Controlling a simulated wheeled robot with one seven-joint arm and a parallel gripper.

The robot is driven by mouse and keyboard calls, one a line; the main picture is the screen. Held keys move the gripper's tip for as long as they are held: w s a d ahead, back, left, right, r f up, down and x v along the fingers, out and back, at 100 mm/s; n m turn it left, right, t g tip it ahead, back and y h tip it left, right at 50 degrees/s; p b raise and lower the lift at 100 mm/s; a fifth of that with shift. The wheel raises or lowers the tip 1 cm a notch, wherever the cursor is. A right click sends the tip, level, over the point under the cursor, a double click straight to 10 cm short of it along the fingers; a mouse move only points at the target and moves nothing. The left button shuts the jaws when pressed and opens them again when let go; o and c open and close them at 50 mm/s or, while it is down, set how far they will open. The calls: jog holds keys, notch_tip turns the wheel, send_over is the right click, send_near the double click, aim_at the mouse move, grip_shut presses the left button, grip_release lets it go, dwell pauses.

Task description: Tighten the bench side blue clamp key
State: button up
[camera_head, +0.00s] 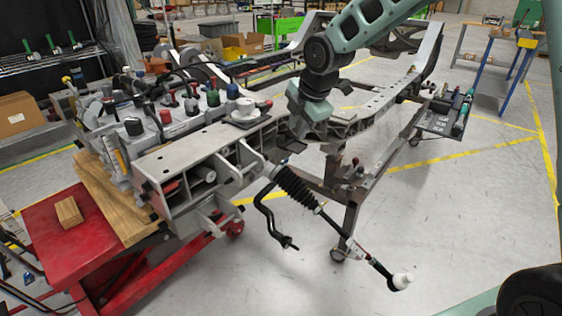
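My gripper (290,146) hangs at the end of my green-grey arm, pointing down over the grey chassis frame (190,142) near the middle of the view. Its fingers are dark and small against the frame, and I cannot tell whether they are open or shut or touch anything. A dark blue cap (232,91) stands upright among coloured caps on the left part of the chassis, left of my gripper. I cannot tell whether it is the blue clamp key. No other blue key can be clearly made out; my arm and gripper hide part of the frame.
A red lift table (75,232) with a wood block (68,212) stands at the left. A black bellows rod (295,188) juts from the frame towards the front. A side tray (440,124) holds tools at the right. A blue-legged bench (515,72) stands behind.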

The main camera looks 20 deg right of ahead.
aim_at(284, 162)
jog(key=b+x, duration=0.1)
jog(key=x, duration=1.2)
jog(key=shift+f, duration=0.3)
